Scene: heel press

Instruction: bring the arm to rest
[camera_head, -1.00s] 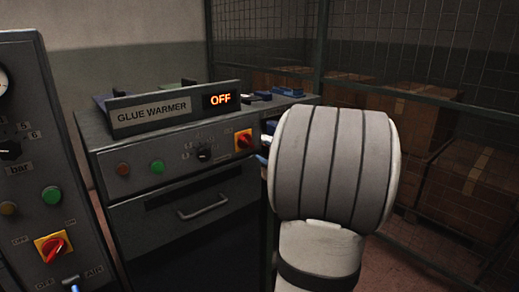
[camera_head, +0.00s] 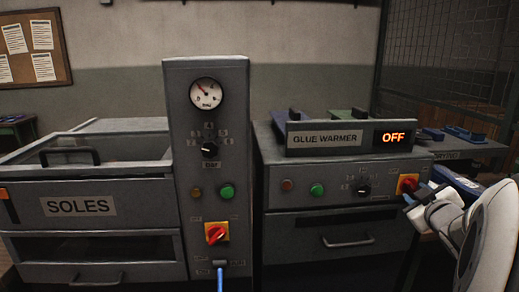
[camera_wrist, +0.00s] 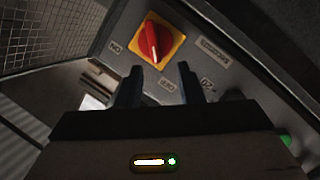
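My gripper (camera_wrist: 158,88) is open and empty in the wrist view, its two dark fingers apart. Beyond the fingertips is the red rotary switch on a yellow plate (camera_wrist: 155,42), not between them. In the head view my gripper (camera_head: 412,203) is at the right, just below and close to the same red switch (camera_head: 408,183) on the glue warmer (camera_head: 337,194). Whether it touches the panel cannot be told. The glue warmer's display (camera_head: 394,138) reads OFF in orange.
A grey column with a gauge (camera_head: 206,94) and another red switch (camera_head: 216,233) stands left of the glue warmer. The SOLES unit (camera_head: 78,207) is further left. A table with blue items (camera_head: 463,133) and a mesh fence (camera_head: 450,45) are at the right.

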